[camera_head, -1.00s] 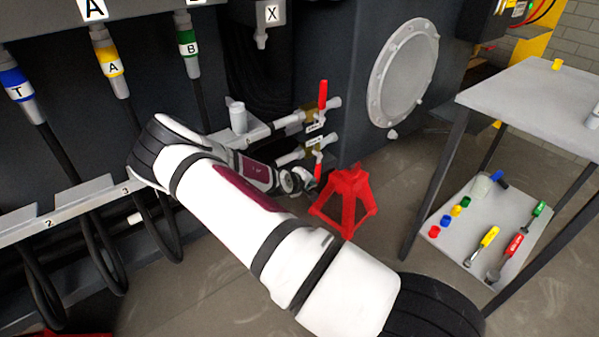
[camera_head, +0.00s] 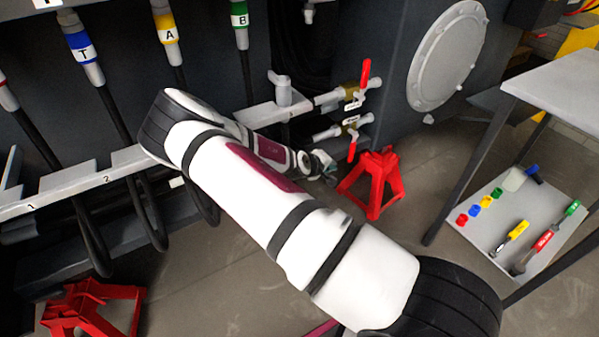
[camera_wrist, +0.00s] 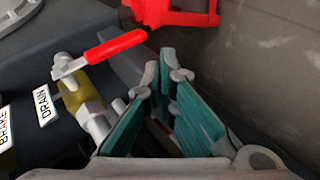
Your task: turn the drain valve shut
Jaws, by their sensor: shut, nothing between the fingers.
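The drain valve (camera_wrist: 85,95) has a brass body, a "DRAIN" label and a red lever (camera_wrist: 115,47). In the wrist view it lies left of my gripper (camera_wrist: 168,68), with the lever pointing up and right, roughly across the pipe. In the head view it appears to be the lower valve (camera_head: 350,130), its red lever (camera_head: 351,150) hanging down. My gripper's teal-padded fingers are shut and empty. The fingertips are beside the lever's free end and appear apart from it. In the head view my gripper (camera_head: 328,165) is just below and left of the lever.
A similar valve with an upright red lever (camera_head: 365,75) sits just above. A red jack stand (camera_head: 373,182) stands close right of my gripper and shows in the wrist view (camera_wrist: 175,12). A grey cart (camera_head: 555,95) is at the right. Hoses hang at the left.

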